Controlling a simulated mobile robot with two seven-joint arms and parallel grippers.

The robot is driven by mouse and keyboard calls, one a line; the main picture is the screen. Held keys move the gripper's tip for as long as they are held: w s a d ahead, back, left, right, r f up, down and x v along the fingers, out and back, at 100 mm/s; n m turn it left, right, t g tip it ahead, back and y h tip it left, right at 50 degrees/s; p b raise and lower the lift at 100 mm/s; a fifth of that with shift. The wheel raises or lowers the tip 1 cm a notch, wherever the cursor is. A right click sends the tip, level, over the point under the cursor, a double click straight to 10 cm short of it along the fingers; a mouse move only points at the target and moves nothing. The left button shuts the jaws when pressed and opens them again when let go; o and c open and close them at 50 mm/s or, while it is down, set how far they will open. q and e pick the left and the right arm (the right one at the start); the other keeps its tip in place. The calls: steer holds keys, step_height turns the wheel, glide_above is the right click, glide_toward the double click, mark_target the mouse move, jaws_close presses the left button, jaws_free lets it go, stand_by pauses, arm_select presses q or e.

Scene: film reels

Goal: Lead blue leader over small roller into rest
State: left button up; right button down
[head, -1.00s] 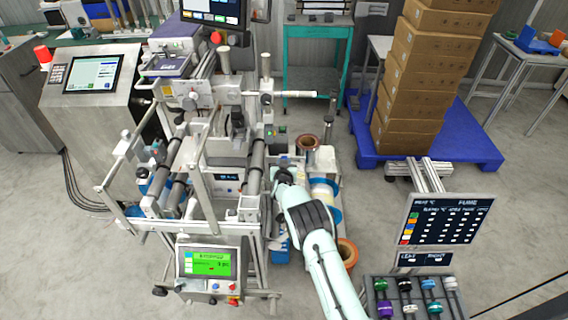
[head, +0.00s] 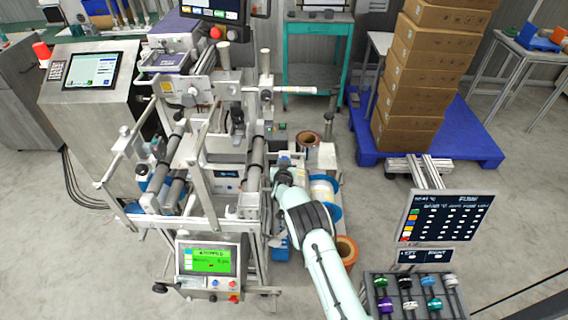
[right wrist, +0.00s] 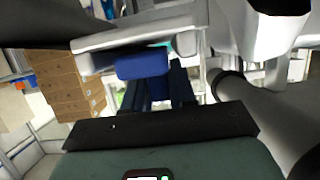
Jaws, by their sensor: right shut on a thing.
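My right arm reaches up from the bottom of the head view, and its gripper (head: 283,163) is beside the right side of the roller machine. The fingertips are too small to make out there. In the right wrist view, the dark fingers of this gripper (right wrist: 155,88) are shut on the blue leader (right wrist: 142,63), which shows as a blue piece just under a pale grey bar. A grey roller (right wrist: 250,110) lies to the right of the fingers. I cannot tell which roller is the small one, and I cannot make out the rest. My left gripper is out of view.
The machine frame (head: 200,190) with its long rollers stands left of my arm. A green-screen panel (head: 208,262) is at its front. Orange and blue-edged reels (head: 347,250) sit close to my arm. Stacked cartons (head: 415,85) stand on a blue pallet (head: 460,140) behind right.

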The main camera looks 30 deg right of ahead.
steer(key=shift+s+f, duration=0.15)
steer(key=shift+f, duration=0.2)
